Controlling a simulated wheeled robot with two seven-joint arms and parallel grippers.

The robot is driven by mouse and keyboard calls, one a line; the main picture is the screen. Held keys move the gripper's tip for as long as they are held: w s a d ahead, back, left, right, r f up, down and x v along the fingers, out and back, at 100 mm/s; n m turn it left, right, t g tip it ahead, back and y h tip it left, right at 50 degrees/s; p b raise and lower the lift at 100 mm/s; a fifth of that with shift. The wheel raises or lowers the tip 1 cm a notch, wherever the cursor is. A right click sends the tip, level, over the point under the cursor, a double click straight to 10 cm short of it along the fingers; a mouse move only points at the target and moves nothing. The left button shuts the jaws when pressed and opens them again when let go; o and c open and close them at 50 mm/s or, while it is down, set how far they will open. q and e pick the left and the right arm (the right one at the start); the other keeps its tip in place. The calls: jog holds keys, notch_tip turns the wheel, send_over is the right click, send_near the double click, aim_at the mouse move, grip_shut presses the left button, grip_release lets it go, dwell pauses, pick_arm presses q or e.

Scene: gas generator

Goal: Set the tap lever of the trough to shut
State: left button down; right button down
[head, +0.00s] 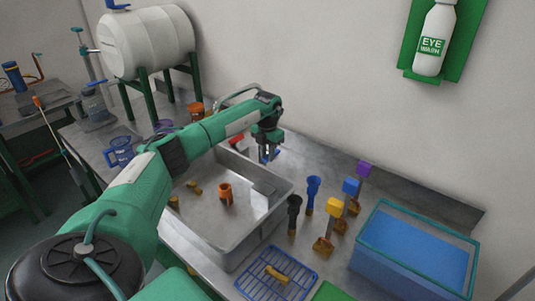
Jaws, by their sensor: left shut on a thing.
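The grey metal trough (225,235) sits in the worktop at the middle of the head view, with a few small parts lying in it. My left arm reaches in from the lower left across the trough. My left gripper (269,157) is at the trough's far right corner, pointing down. It is shut on a small blue piece, which looks like the tap lever (272,154). The gripper hides most of the tap, so the lever's angle cannot be read. My right gripper is not in view.
Blue and black tools (312,190) and colour-topped scoops (350,187) stand right of the trough. A blue-filled tub (365,262) is at the lower right, beside a wire rack (300,292). A white tank (150,42) stands at the back left. An eyewash bottle (434,42) hangs on the wall.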

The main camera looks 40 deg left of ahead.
aim_at(267, 157)
pick_arm(q)
jog(key=c, duration=1.2)
grip_release()
jog(key=shift+c, duration=0.2)
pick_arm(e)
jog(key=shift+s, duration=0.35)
pick_arm(q)
jog(key=shift+r, duration=0.3)
notch_tip(267, 157, up, 13)
jog(key=b, duration=0.2)
jog(key=shift+b, duration=0.35)
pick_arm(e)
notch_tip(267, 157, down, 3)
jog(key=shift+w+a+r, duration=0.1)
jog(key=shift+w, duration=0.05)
pick_arm(q)
jog(key=shift+r, duration=0.15)
